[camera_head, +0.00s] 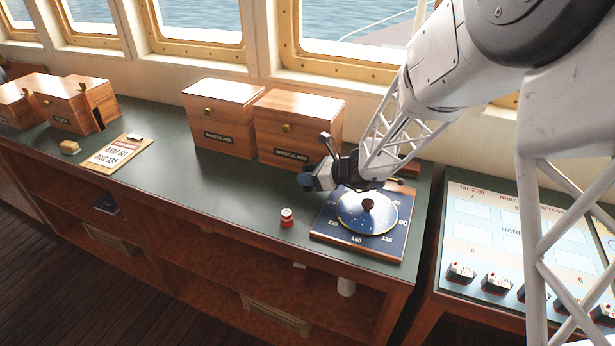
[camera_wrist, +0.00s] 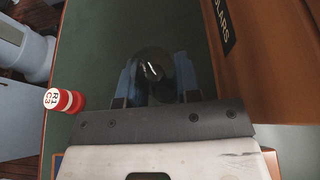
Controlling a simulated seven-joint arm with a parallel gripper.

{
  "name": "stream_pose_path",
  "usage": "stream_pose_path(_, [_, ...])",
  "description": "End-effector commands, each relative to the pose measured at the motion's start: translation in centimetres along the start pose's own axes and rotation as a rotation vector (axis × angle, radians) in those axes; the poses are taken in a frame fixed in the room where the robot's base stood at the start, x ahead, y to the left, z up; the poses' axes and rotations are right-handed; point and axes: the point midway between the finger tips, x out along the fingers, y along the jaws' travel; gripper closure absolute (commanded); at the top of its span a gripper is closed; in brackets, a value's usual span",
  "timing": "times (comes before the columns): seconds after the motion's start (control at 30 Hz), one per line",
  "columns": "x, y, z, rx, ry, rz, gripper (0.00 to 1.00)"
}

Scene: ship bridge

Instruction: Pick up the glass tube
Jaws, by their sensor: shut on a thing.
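In the head view the tube cannot be told apart from the gripper.
A red and white cap-like piece (camera_head: 287,217) stands near the counter's front edge; it shows at left in the wrist view (camera_wrist: 62,99). Wooden boxes (camera_head: 222,118) (camera_head: 297,127) stand at the back. The dial board (camera_head: 325,240) lies at right. The counter's middle is clear.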

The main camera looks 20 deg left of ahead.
Motion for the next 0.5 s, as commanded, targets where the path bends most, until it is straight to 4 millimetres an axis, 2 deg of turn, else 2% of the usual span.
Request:
stream_pose_path(0.3, [-1.4, 0.1, 3.1, -0.002, -0.001, -0.001, 0.92])
stream_pose_path(0.5, [-2.9, 2.4, 2.4, 0.000, 0.000, 0.000, 0.92])
